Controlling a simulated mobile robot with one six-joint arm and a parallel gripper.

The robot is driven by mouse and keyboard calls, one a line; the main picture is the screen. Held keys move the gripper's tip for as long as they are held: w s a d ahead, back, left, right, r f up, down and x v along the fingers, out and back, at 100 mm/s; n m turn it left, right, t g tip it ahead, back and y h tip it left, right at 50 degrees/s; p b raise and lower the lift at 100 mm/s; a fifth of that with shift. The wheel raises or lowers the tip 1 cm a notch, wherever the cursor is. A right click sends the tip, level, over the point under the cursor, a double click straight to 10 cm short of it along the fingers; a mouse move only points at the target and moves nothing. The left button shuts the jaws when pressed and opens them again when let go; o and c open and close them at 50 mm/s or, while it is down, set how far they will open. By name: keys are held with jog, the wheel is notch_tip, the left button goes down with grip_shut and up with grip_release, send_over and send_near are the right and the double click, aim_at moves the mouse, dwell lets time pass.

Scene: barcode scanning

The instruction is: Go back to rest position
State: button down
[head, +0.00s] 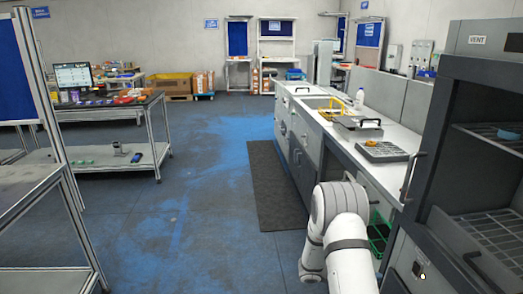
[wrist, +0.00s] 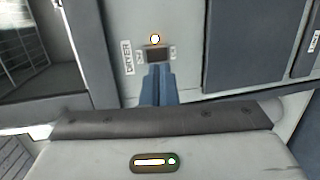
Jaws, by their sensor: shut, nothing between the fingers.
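My gripper (wrist: 157,72) shows in the wrist view with its bluish fingers together and nothing between them. The fingers point at a light grey panel (wrist: 190,25) that carries a label reading like "DRYER", a lit round lamp and a small dark display. The fingertips overlap the area just below the display; I cannot tell whether they touch it. In the head view my white arm reaches down at the lower middle, and my gripper is not visible there.
A dark cabinet (head: 470,85) labelled "VENT" stands close on the right, with racks inside. A white counter (head: 400,140) with a grey tray (head: 382,151) runs behind my arm. A metal-framed table (head: 100,160) is at left. Blue floor (head: 190,200) is open in the middle.

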jog(key=s+a+r+m+g+y, duration=0.1)
jog(key=s+a+r+g+y, duration=0.15)
jog(key=s+r, duration=0.55)
jog(key=s+a+r+n+t+y+p, duration=0.1)
jog(key=s+a+r+t+y+p, duration=0.3)
jog(key=s+a+r+y, duration=0.9)
jog(key=s+a+r+t, duration=0.2)
jog(key=s+a+r, duration=0.1)
jog(key=a+r, duration=0.3)
jog(key=shift+s+a, duration=0.3)
jog(key=shift+a, duration=0.1)
